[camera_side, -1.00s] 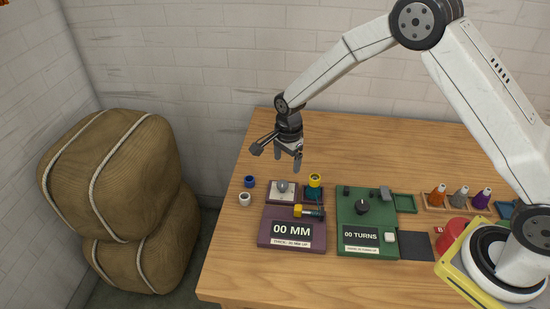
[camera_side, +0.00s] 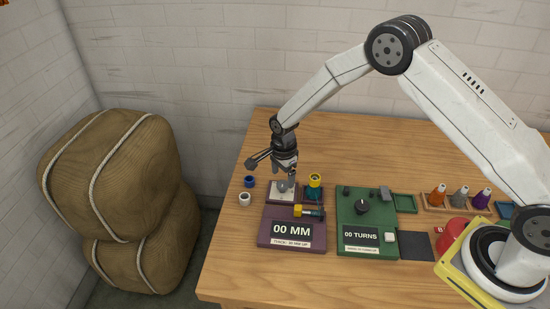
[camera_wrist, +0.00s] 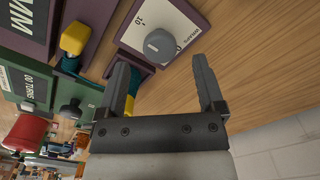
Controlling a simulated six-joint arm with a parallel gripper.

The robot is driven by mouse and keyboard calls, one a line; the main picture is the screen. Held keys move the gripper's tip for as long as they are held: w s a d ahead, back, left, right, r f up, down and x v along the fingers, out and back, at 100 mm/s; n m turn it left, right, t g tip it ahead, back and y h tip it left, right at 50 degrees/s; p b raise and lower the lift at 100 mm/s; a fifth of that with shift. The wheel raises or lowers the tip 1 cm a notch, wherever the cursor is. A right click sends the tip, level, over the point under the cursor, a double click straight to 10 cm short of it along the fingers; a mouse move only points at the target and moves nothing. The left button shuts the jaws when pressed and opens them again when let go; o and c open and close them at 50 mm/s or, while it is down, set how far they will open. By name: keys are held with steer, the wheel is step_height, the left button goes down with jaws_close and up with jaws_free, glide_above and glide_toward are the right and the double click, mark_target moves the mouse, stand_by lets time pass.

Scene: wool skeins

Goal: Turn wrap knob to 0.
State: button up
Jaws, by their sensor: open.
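The grey wrap knob (camera_side: 282,187) sits on a white dial plate (camera_side: 277,197) at the back left of the purple unit. In the wrist view the knob (camera_wrist: 160,46) is on the white plate (camera_wrist: 176,22), which carries a "10" and small lettering that looks like "WRAPS". My gripper (camera_side: 285,178) is open and points down right over the knob. In the wrist view its two fingers (camera_wrist: 161,68) are spread apart with nothing between them, and the knob lies just beyond the tips. I cannot tell the knob's exact angle.
The purple unit's display (camera_side: 292,231) reads 00 MM. A yellow-and-teal part (camera_side: 314,181) stands close right of the knob. A green unit (camera_side: 352,222) with a black knob (camera_side: 362,207) reads 00 TURNS.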

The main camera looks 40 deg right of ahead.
mark_target(283, 184)
steer(key=shift+f, duration=1.55)
jaws_close()
